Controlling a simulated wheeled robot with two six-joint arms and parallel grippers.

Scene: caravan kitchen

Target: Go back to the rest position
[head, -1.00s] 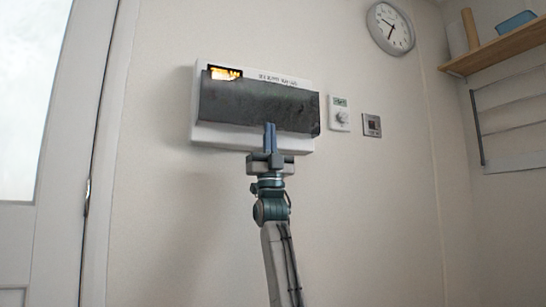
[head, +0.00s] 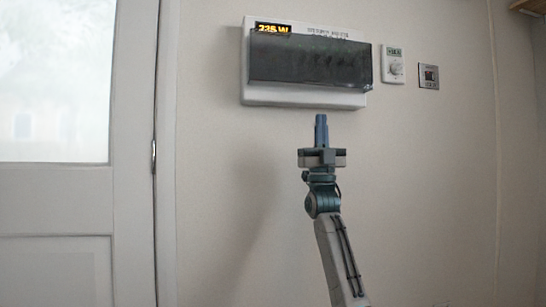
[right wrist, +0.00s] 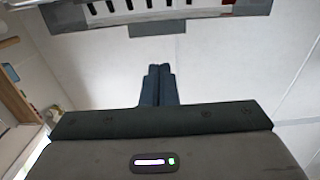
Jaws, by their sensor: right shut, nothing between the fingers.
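My right gripper (head: 321,122) is shut and empty, pointing up in front of the wall. Its blue fingertips are just below the white wall box (head: 300,97) and apart from it in the picture. The fingers also show together in the right wrist view (right wrist: 160,72), with nothing between them. The wall box has a dark translucent cover (head: 310,60) over its front and a lit yellow display (head: 272,28) at its top left. My left gripper is not in view.
A thermostat (head: 393,66) and a small square wall plate (head: 429,76) are right of the box. A white door (head: 60,200) with a window stands at the left. The wall (head: 430,200) below the box is bare. A shelf edge (head: 528,6) shows at the top right.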

